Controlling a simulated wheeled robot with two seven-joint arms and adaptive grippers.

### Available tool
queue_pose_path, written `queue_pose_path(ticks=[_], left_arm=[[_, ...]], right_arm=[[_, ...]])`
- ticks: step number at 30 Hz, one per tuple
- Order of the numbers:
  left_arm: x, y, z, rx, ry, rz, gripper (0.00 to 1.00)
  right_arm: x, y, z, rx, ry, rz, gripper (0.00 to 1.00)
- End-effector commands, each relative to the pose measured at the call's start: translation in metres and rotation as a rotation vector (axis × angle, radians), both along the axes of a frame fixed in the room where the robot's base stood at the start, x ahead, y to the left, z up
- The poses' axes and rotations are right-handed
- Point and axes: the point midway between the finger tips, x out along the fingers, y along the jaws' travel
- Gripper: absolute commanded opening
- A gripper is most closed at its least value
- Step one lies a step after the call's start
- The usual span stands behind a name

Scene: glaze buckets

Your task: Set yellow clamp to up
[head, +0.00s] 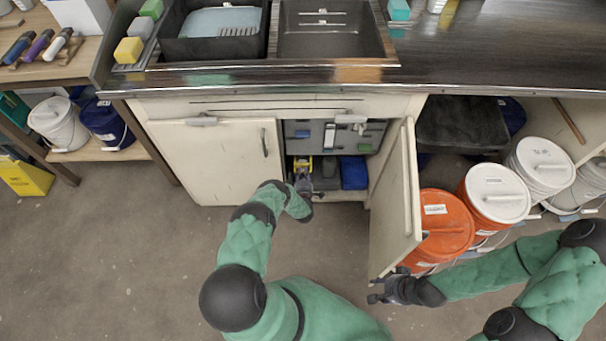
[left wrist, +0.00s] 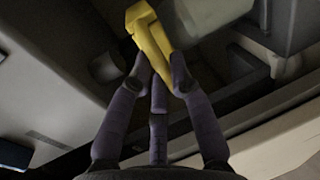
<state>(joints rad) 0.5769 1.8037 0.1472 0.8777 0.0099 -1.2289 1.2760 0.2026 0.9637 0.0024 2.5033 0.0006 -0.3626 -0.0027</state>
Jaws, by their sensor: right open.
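The yellow clamp (head: 301,163) is inside the open cabinet under the sink, at the left of the opening. In the left wrist view the clamp (left wrist: 150,38) is a bent yellow piece with its lower end between my fingers. My left gripper (head: 303,186) reaches into the cabinet, and its fingertips (left wrist: 160,75) close in on the clamp's lower end from both sides. The fingers partly hide that end. My right gripper (head: 378,290) is open and empty, close to the lower edge of the open right cabinet door (head: 396,205).
A grey panel (head: 305,133) and a blue box (head: 354,172) are in the cabinet. Orange buckets (head: 445,222) and white-lidded buckets (head: 541,162) stand at the right.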

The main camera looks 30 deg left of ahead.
Motion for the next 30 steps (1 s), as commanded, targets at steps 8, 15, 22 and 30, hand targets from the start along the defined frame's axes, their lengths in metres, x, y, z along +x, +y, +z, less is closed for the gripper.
queue_pose_path(ticks=[8,15,22,30], left_arm=[[0.000,0.000,0.007,0.000,0.000,0.000,0.00],[0.001,0.000,0.047,0.001,-0.001,0.000,0.00],[0.000,0.000,0.067,0.000,-0.001,-0.001,0.00],[0.001,0.000,0.068,0.002,-0.004,-0.001,0.00]], right_arm=[[0.000,0.000,0.005,0.000,0.000,0.000,0.45],[0.000,0.000,0.031,0.000,0.000,0.000,0.45],[0.000,0.000,0.043,0.000,0.000,0.000,0.45],[0.000,0.000,0.042,0.000,0.000,0.000,0.45]])
